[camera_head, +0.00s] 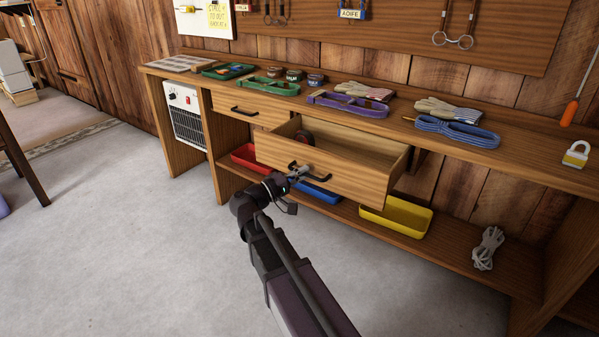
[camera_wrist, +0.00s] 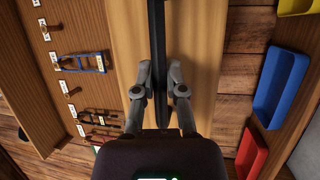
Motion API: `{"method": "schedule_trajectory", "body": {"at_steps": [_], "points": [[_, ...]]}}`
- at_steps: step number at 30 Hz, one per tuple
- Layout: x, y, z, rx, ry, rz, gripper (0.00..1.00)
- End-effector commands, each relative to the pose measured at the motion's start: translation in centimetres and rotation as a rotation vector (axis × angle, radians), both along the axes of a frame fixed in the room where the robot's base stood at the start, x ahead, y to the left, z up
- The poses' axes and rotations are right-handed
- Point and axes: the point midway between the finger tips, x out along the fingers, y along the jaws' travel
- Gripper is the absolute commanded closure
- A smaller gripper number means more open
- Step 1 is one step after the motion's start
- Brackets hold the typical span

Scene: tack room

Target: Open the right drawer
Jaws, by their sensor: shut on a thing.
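The right drawer (camera_head: 322,181) is a wooden drawer under the workbench, and it is pulled well out of the bench. Its dark bar handle (camera_head: 318,177) is on the front face. My gripper (camera_head: 298,174) is at the left part of this handle, shut on it. In the wrist view my gripper (camera_wrist: 161,95) has one finger on each side of the dark handle bar (camera_wrist: 157,40), with the drawer's wooden front (camera_wrist: 203,45) behind. A round dark object (camera_head: 304,137) lies inside the drawer at its left. The left drawer (camera_head: 254,111) is shut.
The lower shelf (camera_head: 463,250) carries red, blue and yellow trays (camera_head: 396,216) and a rope bundle (camera_head: 488,248).

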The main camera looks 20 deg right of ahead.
Motion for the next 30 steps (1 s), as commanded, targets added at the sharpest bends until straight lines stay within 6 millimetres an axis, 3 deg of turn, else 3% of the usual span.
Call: {"method": "schedule_trajectory", "body": {"at_steps": [10,11,13,14,30], "points": [[-0.29,-0.70,-0.05,0.002,-0.001,-0.013,1.00],[-0.30,-0.73,-0.05,0.002,-0.001,-0.013,0.76],[-0.29,-0.77,-0.05,0.002,-0.001,-0.013,0.55],[-0.28,-0.77,-0.03,0.001,-0.001,-0.013,0.49],[-0.16,-0.76,0.01,0.000,-0.001,-0.011,0.49]]}}
